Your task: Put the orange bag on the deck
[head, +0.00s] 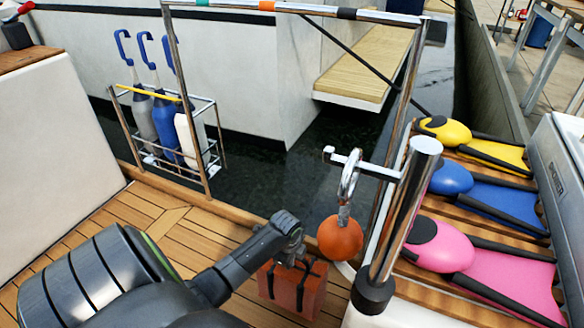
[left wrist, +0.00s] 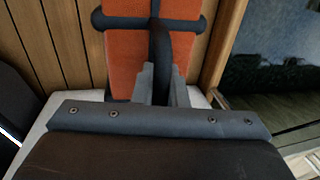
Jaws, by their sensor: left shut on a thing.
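The orange bag (head: 308,296) with dark straps is low in the middle of the head view. In the left wrist view the orange bag (left wrist: 128,52) is just ahead of the fingers, with a thick dark handle. My left gripper (head: 294,254) is at the top of the bag, its fingers (left wrist: 157,88) shut on the handle. The wooden plank deck (head: 187,230) lies to the left of and behind the bag. I cannot tell whether the bag's underside touches anything. My right gripper is not in view.
An orange ball (head: 340,238) hangs from a metal ring just right of my left gripper. A chrome post (head: 405,210) stands right of it. A wire rack (head: 217,150) with fenders is at the deck edge, with water (head: 270,175) beyond. Yellow, blue and pink gear (head: 510,280) lies right.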

